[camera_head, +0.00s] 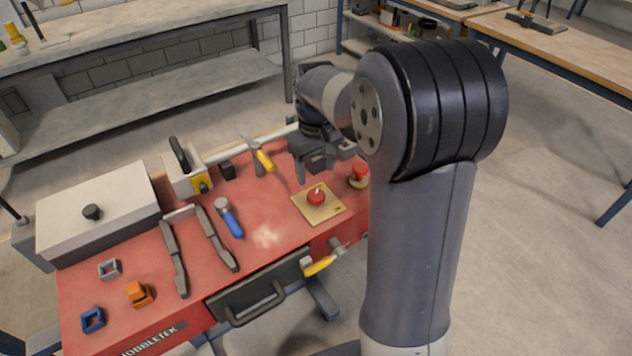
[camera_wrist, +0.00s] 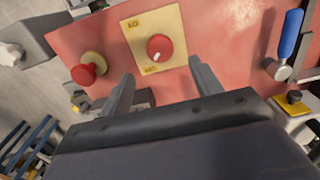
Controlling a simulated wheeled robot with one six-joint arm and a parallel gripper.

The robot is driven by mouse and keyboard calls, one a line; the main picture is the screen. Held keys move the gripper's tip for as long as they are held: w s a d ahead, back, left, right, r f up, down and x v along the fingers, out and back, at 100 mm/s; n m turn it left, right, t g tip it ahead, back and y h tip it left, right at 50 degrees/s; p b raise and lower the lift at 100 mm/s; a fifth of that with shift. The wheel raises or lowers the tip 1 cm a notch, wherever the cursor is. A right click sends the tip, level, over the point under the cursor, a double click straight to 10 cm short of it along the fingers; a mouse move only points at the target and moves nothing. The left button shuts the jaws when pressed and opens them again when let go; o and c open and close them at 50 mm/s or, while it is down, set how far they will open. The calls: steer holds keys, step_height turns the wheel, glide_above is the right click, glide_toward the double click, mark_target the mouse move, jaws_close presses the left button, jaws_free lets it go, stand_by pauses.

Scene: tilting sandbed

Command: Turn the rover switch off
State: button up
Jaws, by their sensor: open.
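The switch is a red round knob (camera_head: 317,195) with a white pointer mark, on a flat tan plate (camera_head: 330,212) on the red bench. In the wrist view the knob (camera_wrist: 160,44) sits on the plate (camera_wrist: 172,20). Its white mark points toward the lower label; the small labels are hard to read. My gripper (camera_head: 312,176) hangs above the bench just behind the knob. In the wrist view my gripper (camera_wrist: 160,80) is open and empty, its fingers apart, with the knob beyond the gap and not between them.
A red mushroom button (camera_head: 359,171) on a yellow base stands right of the plate, and close to one finger in the wrist view (camera_wrist: 86,72). A yellow-handled tool (camera_head: 264,160), a blue-handled tool (camera_head: 230,217) and a grey box (camera_head: 98,215) lie to the left.

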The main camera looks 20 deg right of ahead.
mark_target(316, 194)
steer(key=shift+r, duration=1.55)
steer(key=shift+f, duration=0.15)
step_height(316, 194, down, 10)
steer(key=shift+f, duration=0.35)
steer(key=shift+m, duration=0.3)
steer(key=shift+r, duration=0.1)
